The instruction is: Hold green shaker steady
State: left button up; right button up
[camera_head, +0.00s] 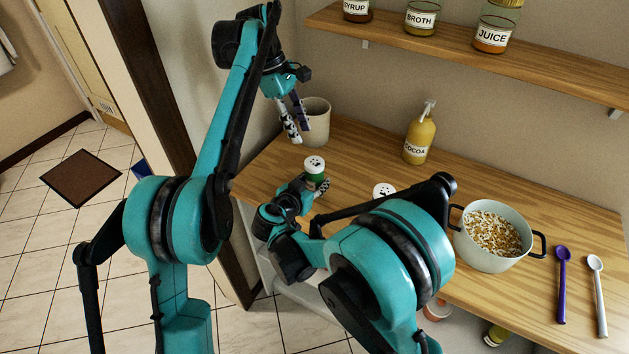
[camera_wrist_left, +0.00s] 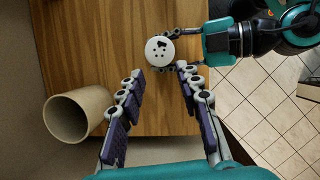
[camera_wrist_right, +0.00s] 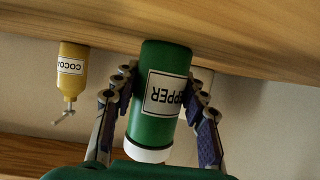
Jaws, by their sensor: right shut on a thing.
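My left gripper (camera_head: 293,119) is open and empty, above and behind the shaker. In the left wrist view the shaker's holed white lid (camera_wrist_left: 159,50) shows beyond the open left fingers (camera_wrist_left: 157,78).
An empty beige pot (camera_head: 316,122) stands behind the shaker. A cocoa pump bottle (camera_head: 420,135) is at the back. A second white-topped shaker (camera_head: 384,190) is partly hidden by my right arm. A filled pot (camera_head: 492,262), purple spoon (camera_head: 562,285) and white spoon (camera_head: 600,295) are right.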

aim_at(313, 162)
pick_arm(q)
jog(key=o, duration=0.5)
jog(key=shift+a+r, duration=0.1)
jog(key=shift+o, duration=1.3)
jog(key=r+n, duration=0.1)
jog(key=s+a+r+n, duration=0.1)
jog(key=shift+a+n+t+h, duration=0.25)
jog(key=shift+n+t+h, duration=0.05)
jog(key=shift+n+t, duration=0.1)
jog(key=x, duration=1.2)
jog(key=shift+w+d, duration=0.1)
jog(key=c, duration=1.2)
